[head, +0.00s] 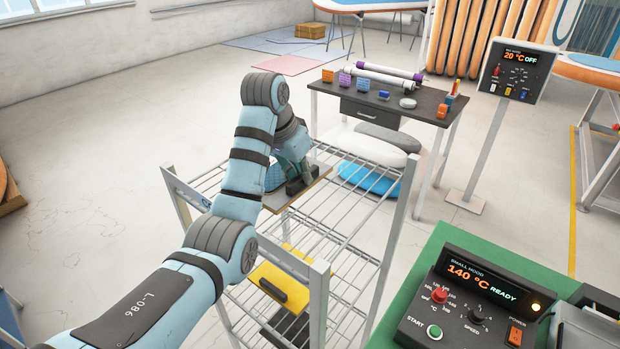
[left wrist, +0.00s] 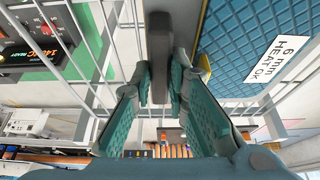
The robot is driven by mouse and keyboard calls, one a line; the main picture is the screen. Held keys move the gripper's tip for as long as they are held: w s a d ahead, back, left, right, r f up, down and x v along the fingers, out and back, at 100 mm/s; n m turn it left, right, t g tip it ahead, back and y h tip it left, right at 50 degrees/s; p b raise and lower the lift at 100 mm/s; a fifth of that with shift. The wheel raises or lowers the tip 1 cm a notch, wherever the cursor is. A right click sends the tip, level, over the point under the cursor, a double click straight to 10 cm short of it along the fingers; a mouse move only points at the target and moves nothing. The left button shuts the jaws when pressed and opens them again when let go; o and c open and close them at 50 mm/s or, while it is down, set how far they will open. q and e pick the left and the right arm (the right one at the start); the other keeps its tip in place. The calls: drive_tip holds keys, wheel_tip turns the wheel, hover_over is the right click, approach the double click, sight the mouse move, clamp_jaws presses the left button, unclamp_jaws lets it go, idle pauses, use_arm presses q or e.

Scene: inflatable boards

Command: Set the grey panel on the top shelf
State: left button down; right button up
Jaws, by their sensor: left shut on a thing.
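My left gripper (left wrist: 160,90) is shut on a dark grey handle (left wrist: 159,45), which shows between its fingertips in the left wrist view. The handle belongs to a flat panel (head: 316,187) with a brown edge. In the head view the panel is level with the top shelf (head: 345,205) of the wire rack, partly hidden by my arm. I cannot tell whether it touches the wires. My right gripper is out of view.
A yellow panel (head: 278,284) with a black handle lies on a lower shelf. The rack's grey posts (head: 400,215) rise at its corners. A black table (head: 375,104) with small items stands behind. The control box (head: 470,300) on a green top is at front right.

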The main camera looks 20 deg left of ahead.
use_arm(q)
drive_tip(key=shift+s+a+f, duration=0.15)
drive_tip(key=shift+f, duration=0.55)
drive_tip(key=shift+s+a+r, duration=0.1)
drive_tip(key=shift+s+r, duration=0.1)
drive_tip(key=shift+s, duration=0.35)
drive_tip(key=c, duration=1.6)
unclamp_jaws()
drive_tip(key=shift+w+f, duration=0.15)
drive_tip(key=shift+w, duration=0.05)
drive_tip(key=shift+o, duration=0.2)
drive_tip(key=shift+w, duration=0.1)
